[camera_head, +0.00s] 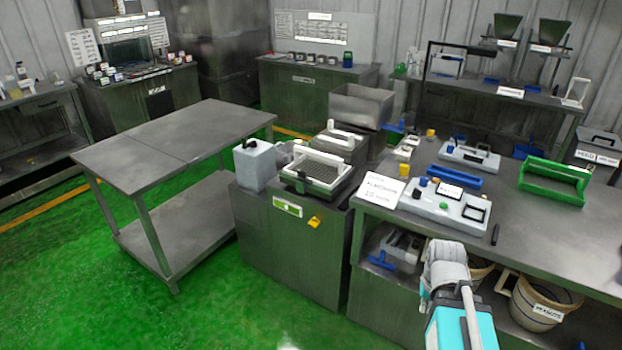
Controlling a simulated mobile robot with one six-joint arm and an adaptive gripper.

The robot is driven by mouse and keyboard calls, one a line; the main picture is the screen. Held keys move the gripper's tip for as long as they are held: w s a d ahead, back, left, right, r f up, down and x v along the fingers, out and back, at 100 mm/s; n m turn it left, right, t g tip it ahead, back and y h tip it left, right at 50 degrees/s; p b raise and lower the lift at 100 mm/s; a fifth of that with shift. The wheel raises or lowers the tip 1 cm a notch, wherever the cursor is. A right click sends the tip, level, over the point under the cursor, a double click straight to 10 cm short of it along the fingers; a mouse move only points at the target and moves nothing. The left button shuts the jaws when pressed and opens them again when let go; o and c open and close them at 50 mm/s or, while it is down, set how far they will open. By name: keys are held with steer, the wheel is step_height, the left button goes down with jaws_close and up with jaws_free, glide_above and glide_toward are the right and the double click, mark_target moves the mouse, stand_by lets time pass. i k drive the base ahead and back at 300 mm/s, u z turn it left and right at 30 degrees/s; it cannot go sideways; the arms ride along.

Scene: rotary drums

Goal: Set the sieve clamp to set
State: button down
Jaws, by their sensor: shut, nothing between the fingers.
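A grey cabinet machine (270,250) stands in the middle, with a sieve tray (318,176) with dark mesh and a white raised frame (328,159) on its top. A yellow knob (314,221) is on its front, right of a green and white label (287,206). Which of these parts is the sieve clamp, and its setting, I cannot tell. Part of my arm (446,268), white and teal, rises at the bottom right, in front of the workbench and apart from the machine. My gripper's fingers cannot be made out.
A white container (254,164) stands at the machine's left corner. A workbench (540,235) on the right holds control boxes, a label card (384,189) and a green frame (553,181). A bare steel table (170,143) is left. Green floor (100,290) is clear in front.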

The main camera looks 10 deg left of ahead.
mark_target(301, 174)
steer(key=i, duration=1.35)
steer(key=u, duration=0.05)
